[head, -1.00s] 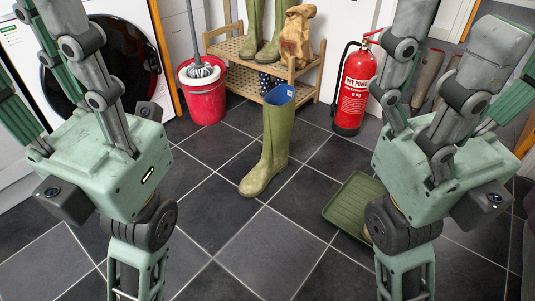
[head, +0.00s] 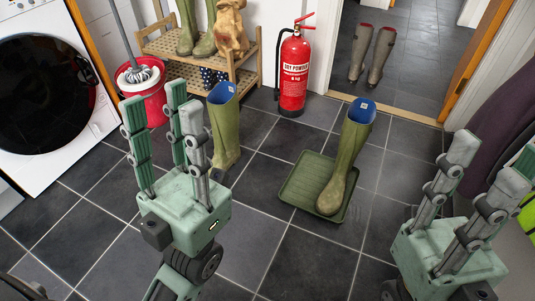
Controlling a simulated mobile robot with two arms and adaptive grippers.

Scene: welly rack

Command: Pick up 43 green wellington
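In the head view a green wellington with a blue lining (head: 225,126) stands upright on the dark tiles, partly hidden behind my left gripper. A second green wellington (head: 346,157) with a blue lining stands on a green boot tray (head: 300,187), leaning slightly. Another pair of green wellingtons (head: 197,28) stands on the rack. I cannot read a size number on any of them. My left gripper (head: 166,125) is open and empty, raised in front of the floor boot. My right gripper (head: 492,178) is open and empty at the lower right, away from the boots.
A wooden rack (head: 245,77) stands at the back, with a red bucket and mop (head: 152,105) on its left. A red extinguisher (head: 293,70) stands by the wall. Brown boots (head: 381,55) stand beyond the doorway. A washing machine (head: 45,100) is at left. Front middle floor is clear.

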